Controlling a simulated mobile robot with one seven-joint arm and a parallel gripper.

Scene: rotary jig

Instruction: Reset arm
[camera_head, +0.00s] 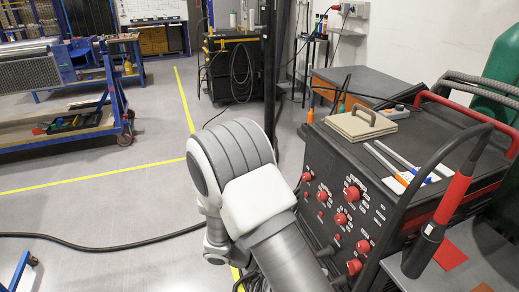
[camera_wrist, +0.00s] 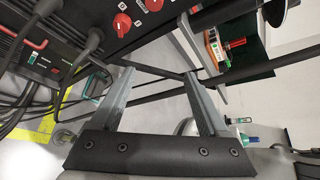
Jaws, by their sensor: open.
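My arm (camera_head: 240,170) shows in the head view, bent, with its pale grey links standing in front of the black welding machine (camera_head: 345,222). My gripper is not seen in the head view. In the wrist view my gripper (camera_wrist: 158,72) is open, with its two grey fingers well apart. I see nothing held between them. Behind the fingers the wrist view shows dark bars or cables and a black panel with red knobs (camera_wrist: 122,24), which looks like the machine's front.
A square beige plate with a handle (camera_head: 360,122) and several tools lie on the machine's top. A black torch with a red grip (camera_head: 445,210) stands at right. A blue-framed trolley (camera_head: 75,120) is at left. A black cable (camera_head: 110,247) crosses the open floor.

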